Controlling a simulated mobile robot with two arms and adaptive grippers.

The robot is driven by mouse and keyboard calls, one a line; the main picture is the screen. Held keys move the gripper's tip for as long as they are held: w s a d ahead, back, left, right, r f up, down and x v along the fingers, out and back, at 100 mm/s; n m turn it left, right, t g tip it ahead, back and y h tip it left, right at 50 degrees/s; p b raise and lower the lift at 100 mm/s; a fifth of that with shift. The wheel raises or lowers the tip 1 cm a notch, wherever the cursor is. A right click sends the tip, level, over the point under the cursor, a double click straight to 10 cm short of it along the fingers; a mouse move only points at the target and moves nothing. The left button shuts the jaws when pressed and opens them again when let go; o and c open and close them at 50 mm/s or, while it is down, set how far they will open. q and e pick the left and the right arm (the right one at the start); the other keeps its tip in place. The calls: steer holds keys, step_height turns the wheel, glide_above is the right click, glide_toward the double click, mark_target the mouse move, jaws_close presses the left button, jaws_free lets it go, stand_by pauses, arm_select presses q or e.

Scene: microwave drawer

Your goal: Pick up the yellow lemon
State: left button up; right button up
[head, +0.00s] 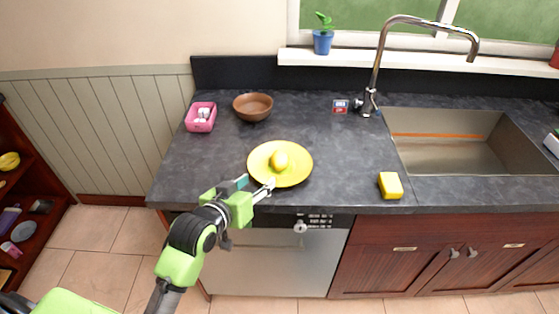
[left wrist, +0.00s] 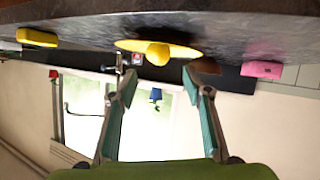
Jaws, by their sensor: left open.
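The yellow lemon (head: 279,160) rests on a yellow plate (head: 297,174) near the front of the dark countertop. My left gripper (head: 267,188) is at the plate's front left edge, a short way from the lemon, open and empty. In the left wrist view, which is upside down, the lemon (left wrist: 158,53) shows beyond and between the two open fingers (left wrist: 157,90), in front of the plate (left wrist: 190,51). I cannot tell whether a fingertip touches the plate. My right gripper is in neither view.
A brown bowl (head: 253,107) and a pink container (head: 200,117) stand behind and left of the plate. A yellow sponge (head: 390,186) lies to the right near the front edge, beside the sink (head: 450,140). The counter between plate and sponge is clear.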

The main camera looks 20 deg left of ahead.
mark_target(275, 164)
arm_select(q)
steer(key=shift+w+r, duration=0.2)
steer(key=shift+w, duration=0.35)
steer(key=shift+w+r, duration=0.15)
steer(key=shift+w, duration=0.4)
steer(key=p+x, duration=0.1)
steer(key=x, duration=0.5)
steer(key=shift+w+f, duration=0.15)
steer(key=shift+w, duration=0.05)
steer(key=shift+w+d+f, duration=0.1)
steer(key=shift+w+f, duration=0.05)
steer(key=shift+w, duration=0.2)
steer(key=shift+w+d+f+p, duration=0.1)
steer(key=shift+w+f+p, duration=0.05)
steer(key=shift+w+p, duration=0.3)
steer(key=shift+p+x, duration=0.45)
steer(key=shift+x, duration=1.7)
steer(key=shift+s+d+f, duration=0.1)
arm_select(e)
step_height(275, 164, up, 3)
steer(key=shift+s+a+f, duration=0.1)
arm_select(q)
steer(key=c, duration=0.9)
